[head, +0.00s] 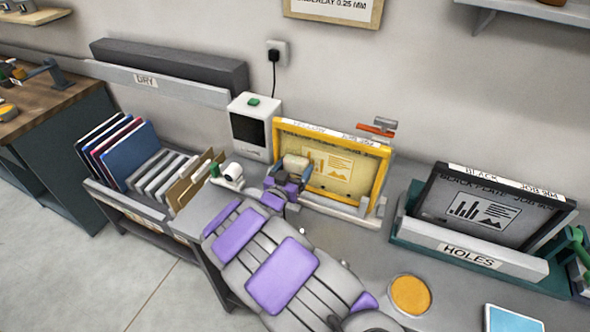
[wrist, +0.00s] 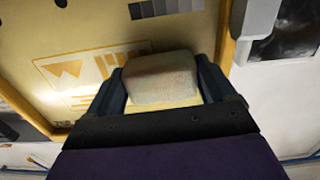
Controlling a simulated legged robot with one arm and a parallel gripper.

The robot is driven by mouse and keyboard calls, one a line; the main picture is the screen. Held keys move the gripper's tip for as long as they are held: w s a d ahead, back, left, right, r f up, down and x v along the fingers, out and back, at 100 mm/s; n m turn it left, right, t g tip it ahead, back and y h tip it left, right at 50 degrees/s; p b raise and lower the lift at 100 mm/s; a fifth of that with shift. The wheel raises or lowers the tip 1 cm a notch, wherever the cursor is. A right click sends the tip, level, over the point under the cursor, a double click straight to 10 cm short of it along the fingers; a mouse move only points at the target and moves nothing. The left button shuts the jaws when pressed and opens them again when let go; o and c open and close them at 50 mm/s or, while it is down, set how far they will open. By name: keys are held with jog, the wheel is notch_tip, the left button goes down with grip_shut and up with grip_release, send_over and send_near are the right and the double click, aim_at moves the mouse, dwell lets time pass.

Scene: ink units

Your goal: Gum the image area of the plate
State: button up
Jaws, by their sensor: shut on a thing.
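The yellow plate (head: 365,168) stands upright in a yellow frame against the wall, with a bar chart, text lines and a triangle printed as its image area. In the wrist view the plate (wrist: 55,25) fills the upper left and its print appears upside down. My gripper (head: 292,172) is at the plate's left part, shut on a pale, worn sponge (wrist: 160,80). The sponge also shows in the head view (head: 296,161). It overlaps the edge of the print; whether it touches the surface I cannot tell. A round dish of orange-yellow stuff (head: 410,294) sits on the bench.
A black plate (head: 483,212) stands in a rack labelled HOLES at right. A white device (head: 253,126) with a dark screen is left of the yellow frame. Folders (head: 130,150) fill a rack at left. A tablet (head: 513,319) lies at the front right.

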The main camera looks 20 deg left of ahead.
jog(key=shift+w+d+r, duration=0.1)
jog(key=shift+w+d, duration=0.05)
jog(key=shift+d, duration=0.3)
jog(key=shift+w+d+r, duration=0.1)
jog(key=shift+d, duration=0.3)
jog(key=shift+d+r, duration=0.1)
jog(key=shift+d, duration=0.4)
jog(key=shift+s+d+f+b, duration=0.2)
jog(key=shift+d+f+b, duration=0.05)
jog(key=shift+d+b, duration=0.2)
